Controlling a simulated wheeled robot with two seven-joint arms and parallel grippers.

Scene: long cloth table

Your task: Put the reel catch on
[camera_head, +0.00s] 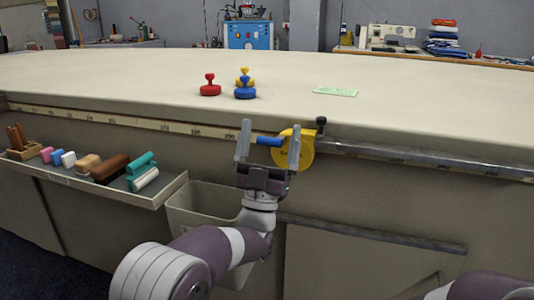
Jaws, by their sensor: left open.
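A yellow disc (306,150), which looks like the reel part, sits at the table's front edge, partly hidden behind the right finger of my left gripper. A short blue bar (268,141) sticks out to the left of the disc. My left gripper (268,138) points up with its fingers spread, and the blue bar shows between them. I cannot tell whether the fingers touch it. A dark knob (321,124) stands on the edge just right of the disc. My right gripper is out of view; only part of that arm shows at the bottom right.
A metal rail (430,160) runs along the edge. A side shelf (170,188) holds blocks. A bin (203,205) is below.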

